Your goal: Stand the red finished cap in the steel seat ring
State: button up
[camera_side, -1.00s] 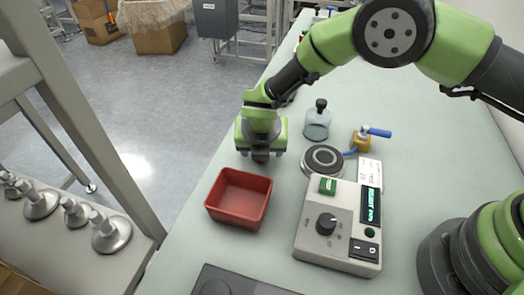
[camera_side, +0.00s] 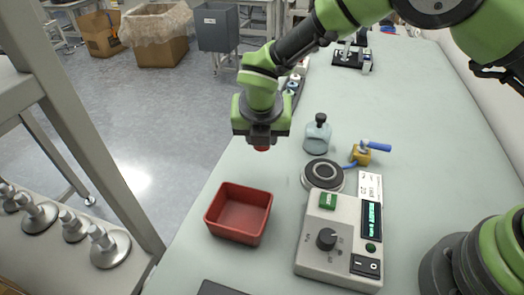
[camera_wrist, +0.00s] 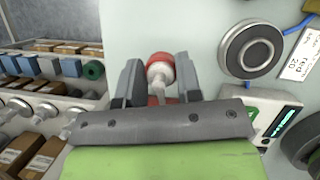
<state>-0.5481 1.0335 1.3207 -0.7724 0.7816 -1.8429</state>
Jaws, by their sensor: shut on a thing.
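The red cap (camera_side: 262,149) is between the jaws of my gripper (camera_side: 262,138), showing just below the fingertips in the side view. In the wrist view the cap (camera_wrist: 160,60) shows a red top and a pale part, with my gripper's fingers (camera_wrist: 159,82) on either side. My gripper is shut on it and holds it above the table, near its left edge. The steel seat ring (camera_side: 307,174), a round metal ring with a dark middle, lies to the right and nearer the camera. The ring (camera_wrist: 226,50) also shows at the upper right of the wrist view. No cap stands in it.
An open red tray (camera_side: 210,216) sits in front of my gripper. A control box (camera_side: 312,250) with a lit display stands in front of the ring. A blue-grey bottle (camera_side: 317,138) and a brass valve with a blue handle (camera_side: 375,146) stand behind the ring.

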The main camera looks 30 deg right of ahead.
notch_tip(320, 180, up, 3)
jog(key=s+d+m, duration=0.1)
jog(key=d+m, duration=0.2)
jog(key=m+g+h, duration=0.2)
jog(key=m+g, duration=0.2)
jog(key=m, duration=0.5)
send_over(330, 170)
jog(key=a, duration=0.1)
jog(key=shift+a+f, duration=0.2)
jog(key=shift+f, duration=2.95)
jog(key=shift+f, duration=0.35)
jog(key=shift+f, duration=0.25)
jog(key=shift+f, duration=0.1)
jog(key=o, duration=0.7)
